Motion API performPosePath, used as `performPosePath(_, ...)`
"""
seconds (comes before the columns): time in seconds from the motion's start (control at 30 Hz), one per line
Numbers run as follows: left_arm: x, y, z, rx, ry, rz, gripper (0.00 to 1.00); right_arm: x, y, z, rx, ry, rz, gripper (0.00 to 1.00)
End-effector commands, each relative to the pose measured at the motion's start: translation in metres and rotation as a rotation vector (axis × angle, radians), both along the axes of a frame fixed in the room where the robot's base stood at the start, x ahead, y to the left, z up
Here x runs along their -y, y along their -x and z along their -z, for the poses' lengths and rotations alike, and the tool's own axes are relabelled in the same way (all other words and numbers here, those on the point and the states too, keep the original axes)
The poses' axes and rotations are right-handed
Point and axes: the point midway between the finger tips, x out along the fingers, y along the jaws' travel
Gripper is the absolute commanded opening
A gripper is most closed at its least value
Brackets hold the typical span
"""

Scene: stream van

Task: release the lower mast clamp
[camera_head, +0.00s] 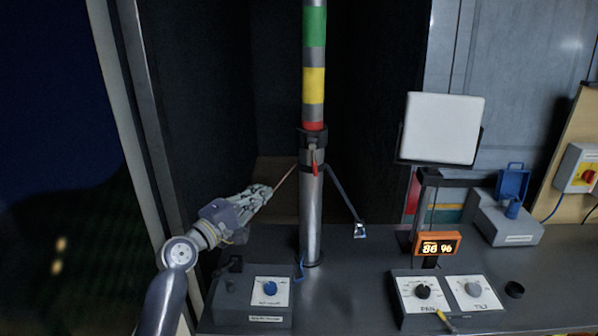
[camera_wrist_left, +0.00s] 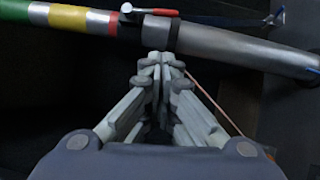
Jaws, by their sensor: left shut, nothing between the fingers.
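The mast stands upright, with a grey metal lower tube (camera_head: 311,222) below green, yellow and red bands. A black clamp collar (camera_head: 312,138) sits around it just under the red band, and a red lever (camera_head: 315,163) hangs down from it along the tube. In the left wrist view the mast lies across the top, with the collar (camera_wrist_left: 131,20) and red lever (camera_wrist_left: 155,12) just beyond my fingertips. My left gripper (camera_head: 271,190) is left of the mast, shut and empty, its fingers (camera_wrist_left: 161,60) pointing at the tube. Whether the fingertips touch the mast is unclear. My right gripper is not in view.
A thin strut (camera_head: 343,193) slopes from the mast to the right. A blue-knob box (camera_head: 252,310) stands at the mast's lower left. A pan-tilt panel (camera_head: 448,296), an orange display (camera_head: 437,244) and a white panel (camera_head: 441,128) stand right.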

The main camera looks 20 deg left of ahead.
Motion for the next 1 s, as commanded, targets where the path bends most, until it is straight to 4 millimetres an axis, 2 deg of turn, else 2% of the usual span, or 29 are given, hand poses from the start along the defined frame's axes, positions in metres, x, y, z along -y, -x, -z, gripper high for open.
performPosePath(0.13,0.0,0.0,0.001,-0.001,-0.001,-0.001,0.0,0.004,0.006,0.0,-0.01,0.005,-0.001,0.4)
performPosePath(0.37,0.001,-0.006,-0.001,-0.002,-0.001,-0.002,0.0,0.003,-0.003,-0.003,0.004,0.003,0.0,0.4)
performPosePath(0.47,0.005,-0.017,-0.003,-0.001,-0.001,-0.002,0.0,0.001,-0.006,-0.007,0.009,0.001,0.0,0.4)
performPosePath(0.97,0.031,-0.096,-0.008,-0.001,-0.002,-0.001,0.0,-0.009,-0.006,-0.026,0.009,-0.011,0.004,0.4)
performPosePath(1.0,0.037,-0.1,-0.011,-0.003,-0.001,0.001,0.0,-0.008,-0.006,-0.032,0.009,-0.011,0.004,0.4)
